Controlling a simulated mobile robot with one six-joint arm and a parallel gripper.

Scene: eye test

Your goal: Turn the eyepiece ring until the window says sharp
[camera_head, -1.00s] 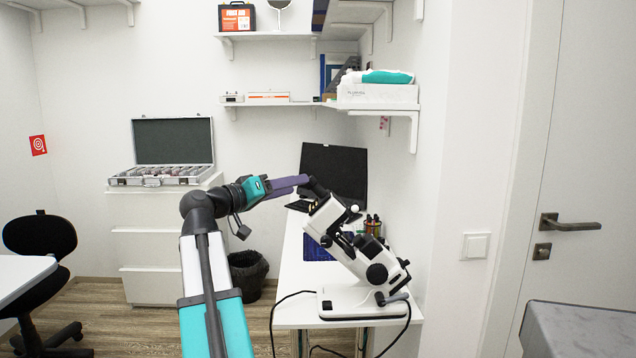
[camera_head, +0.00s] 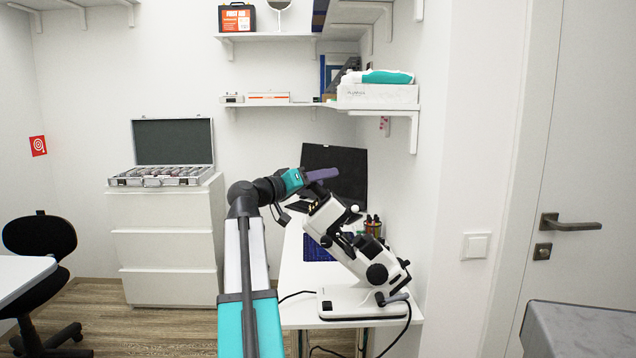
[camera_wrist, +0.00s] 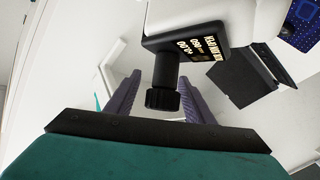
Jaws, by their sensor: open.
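The white and black microscope (camera_head: 350,252) stands on the white desk, its tilted tube pointing up and left. In the wrist view, a black knurled ring (camera_wrist: 162,99) sits at the end of a short black stem, apparently the eyepiece. Beside it is a black panel (camera_wrist: 203,45) with pale lettering, upside down and too small to read surely. My gripper (camera_wrist: 160,76) is open, with one purple finger on each side of the ring and visible gaps. In the head view, my gripper (camera_head: 322,174) is at the microscope's upper end, which it partly hides.
A dark laptop (camera_head: 337,165) stands open behind the microscope. Small bottles (camera_head: 373,226) are close behind it. A black cable hangs off the desk's front. A wall shelf (camera_head: 390,108) is above right, and the wall is close on the right.

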